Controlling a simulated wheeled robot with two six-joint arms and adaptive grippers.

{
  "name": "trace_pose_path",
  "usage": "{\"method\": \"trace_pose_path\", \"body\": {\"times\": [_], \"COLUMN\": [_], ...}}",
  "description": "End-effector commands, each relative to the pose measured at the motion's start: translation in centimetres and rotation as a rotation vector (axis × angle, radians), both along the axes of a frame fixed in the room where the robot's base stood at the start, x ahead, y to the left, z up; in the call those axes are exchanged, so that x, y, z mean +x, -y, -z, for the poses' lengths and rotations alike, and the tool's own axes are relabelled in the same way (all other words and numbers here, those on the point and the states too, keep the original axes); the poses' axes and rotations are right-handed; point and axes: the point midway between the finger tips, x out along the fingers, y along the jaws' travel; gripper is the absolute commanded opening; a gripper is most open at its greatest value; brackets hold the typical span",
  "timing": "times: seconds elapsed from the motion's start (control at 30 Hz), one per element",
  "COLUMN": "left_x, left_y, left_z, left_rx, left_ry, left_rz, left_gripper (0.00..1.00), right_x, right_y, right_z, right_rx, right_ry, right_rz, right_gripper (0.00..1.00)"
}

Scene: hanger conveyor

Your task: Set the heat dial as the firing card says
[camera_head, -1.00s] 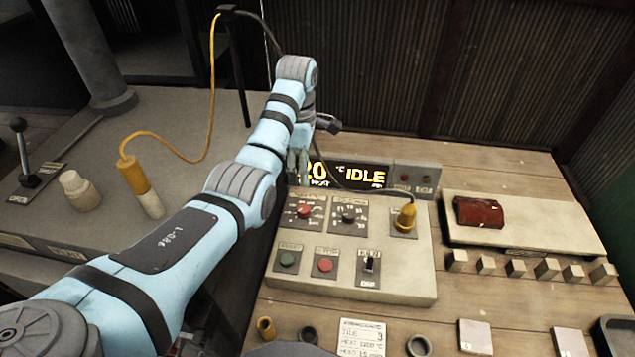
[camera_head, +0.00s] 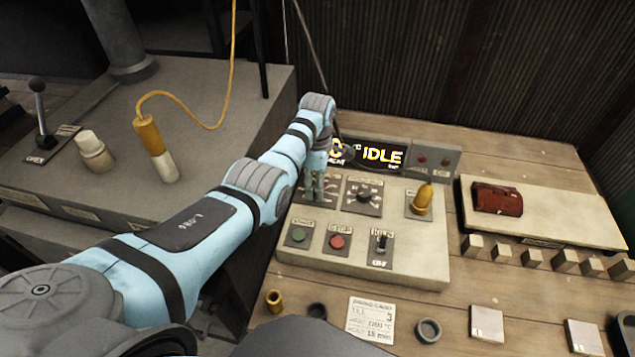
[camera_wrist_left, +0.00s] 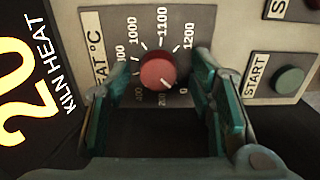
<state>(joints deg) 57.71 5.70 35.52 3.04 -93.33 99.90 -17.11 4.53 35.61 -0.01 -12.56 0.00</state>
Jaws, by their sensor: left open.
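The heat dial is a round red knob (camera_wrist_left: 157,71) on a dark plate marked up to 1200. In the left wrist view its pale pointer mark faces the lower right, toward the 0 end. My left gripper (camera_head: 316,186) is open, its green fingers on either side of the dial in the wrist view (camera_wrist_left: 163,95); I cannot tell if they touch it. In the head view the gripper hides the dial. The firing card (camera_head: 371,320) lies on the table and appears to read tile 3, heat 1200 °C, hold 15 min. My right gripper is out of view.
The display (camera_head: 375,155) reads IDLE. A red tile-like block (camera_head: 497,199) lies at right.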

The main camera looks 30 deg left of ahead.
Motion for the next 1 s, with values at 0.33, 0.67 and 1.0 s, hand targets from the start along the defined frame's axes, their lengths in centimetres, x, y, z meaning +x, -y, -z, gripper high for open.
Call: {"method": "trace_pose_path", "body": {"times": [0.33,0.67,1.0], "left_x": [0.0,0.0,-0.1], "left_y": [0.0,0.0,0.0], "left_z": [-0.1,-0.1,-0.2], "left_rx": [0.000,0.000,-0.002], "left_ry": [0.000,-0.001,-0.004], "left_rz": [0.000,0.034,0.231], "left_gripper": [0.03,0.01,0.01], "right_x": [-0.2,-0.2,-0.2], "right_y": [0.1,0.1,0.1], "right_z": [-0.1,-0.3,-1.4], "right_rx": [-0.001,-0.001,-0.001], "right_ry": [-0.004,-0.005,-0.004], "right_rz": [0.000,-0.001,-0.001], "right_gripper": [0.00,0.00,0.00]}}
